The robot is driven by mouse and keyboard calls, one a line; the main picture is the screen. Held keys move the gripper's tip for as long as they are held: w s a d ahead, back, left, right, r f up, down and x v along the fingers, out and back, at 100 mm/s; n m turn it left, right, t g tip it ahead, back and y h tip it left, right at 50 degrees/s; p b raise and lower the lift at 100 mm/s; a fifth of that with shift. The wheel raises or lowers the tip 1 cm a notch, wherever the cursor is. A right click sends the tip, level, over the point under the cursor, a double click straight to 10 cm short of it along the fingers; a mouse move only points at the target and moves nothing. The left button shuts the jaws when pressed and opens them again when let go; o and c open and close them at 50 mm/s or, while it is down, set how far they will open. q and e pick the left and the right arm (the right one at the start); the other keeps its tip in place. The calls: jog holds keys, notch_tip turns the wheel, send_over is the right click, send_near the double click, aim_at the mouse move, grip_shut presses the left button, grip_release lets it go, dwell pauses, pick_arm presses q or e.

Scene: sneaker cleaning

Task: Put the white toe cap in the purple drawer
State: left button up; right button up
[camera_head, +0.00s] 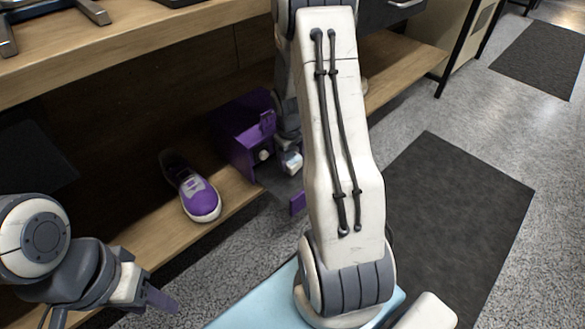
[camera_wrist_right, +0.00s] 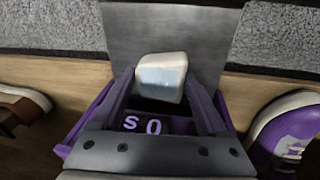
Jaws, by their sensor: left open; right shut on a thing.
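The white toe cap (camera_wrist_right: 160,78) is between the two fingers of my right gripper (camera_wrist_right: 163,92), which is shut on it. In the head view, a small white piece (camera_head: 263,155) at the purple unit looks like the same cap. The purple drawer unit (camera_head: 236,135) stands on the low shelf. A grey panel (camera_wrist_right: 215,35) reaches out from it, with a small purple end piece (camera_head: 297,203). The held cap appears over the base of this panel; its height cannot be told. My left gripper (camera_head: 160,298) is open and empty at the lower left.
A purple sneaker with a white toe (camera_head: 198,195) is on the wooden shelf (camera_head: 232,194), left of the unit. It also shows in the wrist view (camera_wrist_right: 290,140). A brown shoe (camera_wrist_right: 25,103) lies on the other side. The upper shelf board (camera_head: 140,50) overhangs.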

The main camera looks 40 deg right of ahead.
aim_at(292, 160)
notch_tip(292, 160, down, 3)
jog(key=shift+f+b, duration=0.1)
jog(key=shift+b, duration=0.7)
jog(key=o, duration=1.4)
jog(key=r+p, duration=0.2)
jog(key=r, duration=0.1)
jog(key=a+r+p, duration=0.1)
jog(key=r+p, duration=0.1)
jog(key=r, duration=0.2)
jog(key=s+r+p, duration=0.1)
jog(key=r+p, duration=0.2)
jog(key=r, duration=0.1)
jog(key=shift+a, duration=0.15)
jog(key=shift+s+a+r+p, duration=0.15)
jog(key=shift+r+p, duration=0.15)
jog(key=shift+r, duration=0.25)
